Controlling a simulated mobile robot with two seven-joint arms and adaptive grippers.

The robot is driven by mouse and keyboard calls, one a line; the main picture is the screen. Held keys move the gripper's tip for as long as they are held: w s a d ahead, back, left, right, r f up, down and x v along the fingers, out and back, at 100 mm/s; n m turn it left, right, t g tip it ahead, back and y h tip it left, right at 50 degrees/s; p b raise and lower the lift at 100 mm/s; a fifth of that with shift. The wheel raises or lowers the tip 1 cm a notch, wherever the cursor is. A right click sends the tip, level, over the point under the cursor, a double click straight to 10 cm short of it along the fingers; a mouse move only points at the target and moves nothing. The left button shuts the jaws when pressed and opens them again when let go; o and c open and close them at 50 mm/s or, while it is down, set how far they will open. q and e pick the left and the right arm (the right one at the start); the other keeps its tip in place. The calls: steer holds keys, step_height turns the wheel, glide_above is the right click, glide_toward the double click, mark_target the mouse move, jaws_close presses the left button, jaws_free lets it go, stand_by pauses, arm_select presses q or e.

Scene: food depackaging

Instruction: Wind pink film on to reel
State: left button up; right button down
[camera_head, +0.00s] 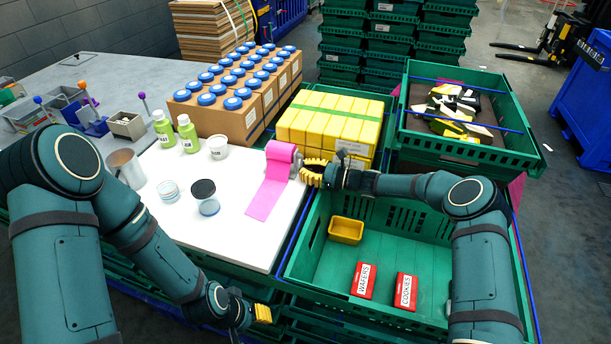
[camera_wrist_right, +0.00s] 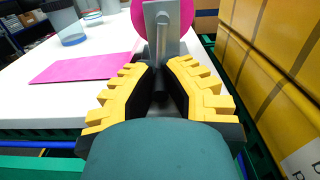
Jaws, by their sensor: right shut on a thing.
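The pink film is wound as a roll (camera_head: 279,153) on a reel at the right edge of the white worktop. A loose pink strip (camera_head: 266,197) runs from it toward the front, flat on the worktop. My right gripper (camera_head: 308,172) is at the right side of the reel. In the right wrist view its yellow fingers (camera_wrist_right: 158,66) are shut on the reel's dark crank handle (camera_wrist_right: 161,76), by the grey crank plate (camera_wrist_right: 161,28); the fingers partly hide the handle. My left gripper (camera_head: 262,313) is low in front of the worktop, away from the film; its finger gap is not clear.
Yellow boxes (camera_head: 328,128) stand close behind my right gripper. A green crate (camera_head: 397,250) below it holds a yellow tub (camera_head: 346,230) and two red packs (camera_head: 363,280). Jars (camera_head: 205,197) and green bottles (camera_head: 187,135) stand left of the film.

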steer(key=shift+f, duration=0.1)
steer(key=c, duration=1)
jaws_free()
steer(key=v, duration=1.2)
